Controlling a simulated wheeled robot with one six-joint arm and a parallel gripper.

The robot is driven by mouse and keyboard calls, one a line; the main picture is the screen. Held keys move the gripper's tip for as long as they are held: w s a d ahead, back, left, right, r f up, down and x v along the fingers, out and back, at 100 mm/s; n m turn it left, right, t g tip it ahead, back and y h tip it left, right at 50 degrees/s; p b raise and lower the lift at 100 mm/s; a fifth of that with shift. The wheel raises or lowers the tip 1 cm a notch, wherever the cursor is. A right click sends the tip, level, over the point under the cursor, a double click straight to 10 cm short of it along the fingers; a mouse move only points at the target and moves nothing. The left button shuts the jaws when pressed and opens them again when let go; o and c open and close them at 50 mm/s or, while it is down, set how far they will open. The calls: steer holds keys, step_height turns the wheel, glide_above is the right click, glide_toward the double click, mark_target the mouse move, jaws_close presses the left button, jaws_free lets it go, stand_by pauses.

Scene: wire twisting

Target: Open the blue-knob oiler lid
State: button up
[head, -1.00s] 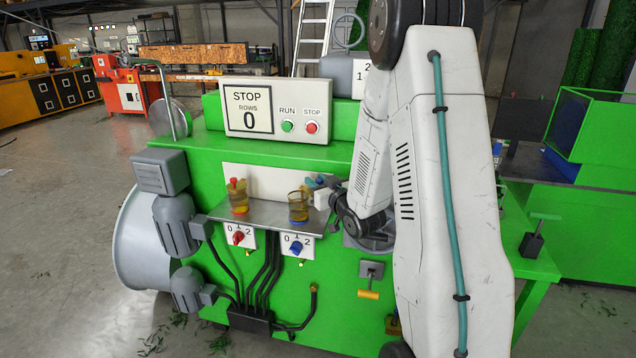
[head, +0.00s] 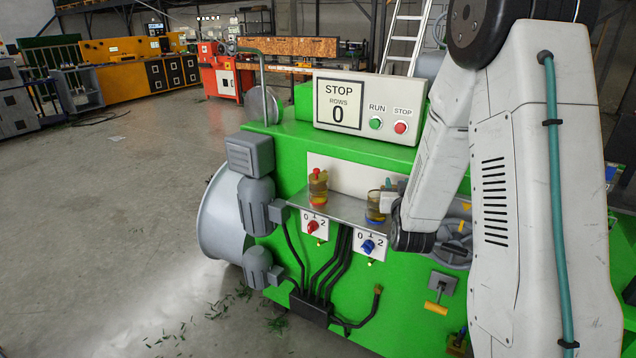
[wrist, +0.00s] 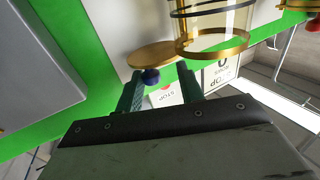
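The blue-knob oiler (head: 375,207) is a glass cup with amber oil on the machine's shelf. In the wrist view, where the scene appears upside down, its brass rim (wrist: 212,48) is uncovered. Its round brass lid (wrist: 162,53) lies off to one side of the rim, close to its edge, with the blue knob (wrist: 152,76) on it. My gripper (wrist: 160,72) has its two teal fingers apart around the knob. The knob is close to one finger, with a gap to the other. In the head view my gripper (head: 390,190) partly hides the oiler's top.
The red-knob oiler (head: 317,188) stands to the left on the same metal shelf (head: 345,210). Red (head: 312,226) and blue (head: 367,246) switches sit below. A control box (head: 368,106) reading STOP is above. Open floor lies to the left.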

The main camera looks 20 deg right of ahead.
steer(key=m+g+h, duration=0.1)
steer(key=a+m+g+h, duration=0.1)
steer(key=h, duration=0.1)
steer(key=m+g+h, duration=0.1)
steer(key=shift+a, duration=0.35)
steer(key=s+a+m+g+h, duration=0.35)
steer(key=a+m+g, duration=0.2)
steer(key=a, duration=0.45)
steer(key=w+a+r+n+t+y, duration=0.5)
steer(key=a+y, duration=0.3)
steer(key=y, duration=0.3)
steer(key=s+a+r+n+g+y, duration=0.3)
steer(key=s+a+r+n+y, duration=0.2)
steer(key=s+a+y, duration=0.1)
steer(key=shift+s+a, duration=0.5)
steer(key=shift+s, duration=0.8)
